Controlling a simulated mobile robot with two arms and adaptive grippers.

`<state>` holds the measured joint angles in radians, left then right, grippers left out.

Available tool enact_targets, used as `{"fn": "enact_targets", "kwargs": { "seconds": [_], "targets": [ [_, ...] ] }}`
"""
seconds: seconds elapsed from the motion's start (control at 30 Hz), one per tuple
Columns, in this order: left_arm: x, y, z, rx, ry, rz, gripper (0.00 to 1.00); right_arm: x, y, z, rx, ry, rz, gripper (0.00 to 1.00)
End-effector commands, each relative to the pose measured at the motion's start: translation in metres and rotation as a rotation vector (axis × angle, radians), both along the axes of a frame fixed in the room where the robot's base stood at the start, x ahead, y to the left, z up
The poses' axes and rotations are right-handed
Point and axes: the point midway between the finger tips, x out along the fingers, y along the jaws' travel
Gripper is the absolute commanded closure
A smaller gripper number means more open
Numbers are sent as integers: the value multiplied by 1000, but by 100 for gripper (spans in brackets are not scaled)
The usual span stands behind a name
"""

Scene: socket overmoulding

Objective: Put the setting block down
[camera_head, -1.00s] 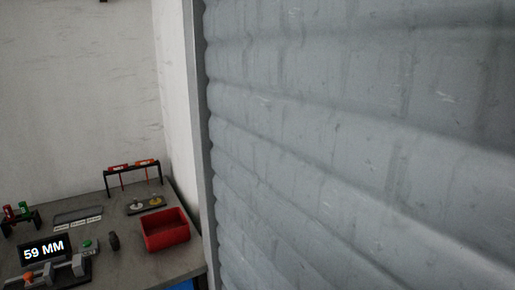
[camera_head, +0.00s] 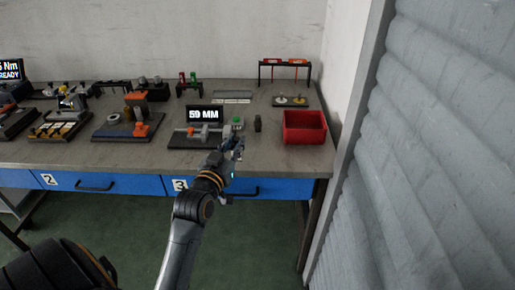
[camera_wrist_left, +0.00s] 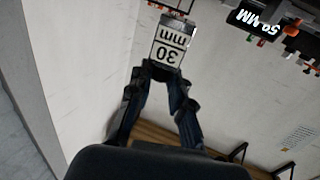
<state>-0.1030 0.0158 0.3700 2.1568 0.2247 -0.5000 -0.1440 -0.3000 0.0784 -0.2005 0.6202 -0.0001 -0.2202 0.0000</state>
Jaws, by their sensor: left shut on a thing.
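The setting block (camera_wrist_left: 171,44) is a pale metal block with a label reading "30 mm", upside down in the left wrist view. My left gripper (camera_wrist_left: 163,70) is shut on its end. The block is too small there to make out clearly between the fingers. My right gripper is not in view.
A red bin (camera_head: 304,128) stands at the bench's right end, with a small dark upright part (camera_head: 258,123) left of it. A black rack (camera_head: 285,70) and a small tray (camera_head: 291,101) are behind. Other fixtures fill the left. Bare bench top (camera_head: 270,156) shows in front of the bin.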

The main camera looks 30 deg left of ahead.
Motion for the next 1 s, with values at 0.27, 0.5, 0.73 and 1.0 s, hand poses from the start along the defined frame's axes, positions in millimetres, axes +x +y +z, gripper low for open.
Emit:
{"fn": "enact_targets", "kwargs": {
  "seconds": [0.27, 0.5, 0.73, 1.0],
  "targets": [
    [21, 61, 38, 2, -4, 86, 100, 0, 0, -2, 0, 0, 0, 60],
    [22, 67, 41, 2, -1, 95, 100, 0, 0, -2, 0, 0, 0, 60],
    [28, 66, 38, 0, -2, 94, 100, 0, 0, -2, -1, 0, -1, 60],
    [85, 52, 13, -4, -2, 93, 100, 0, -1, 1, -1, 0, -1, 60]
  ]
}}
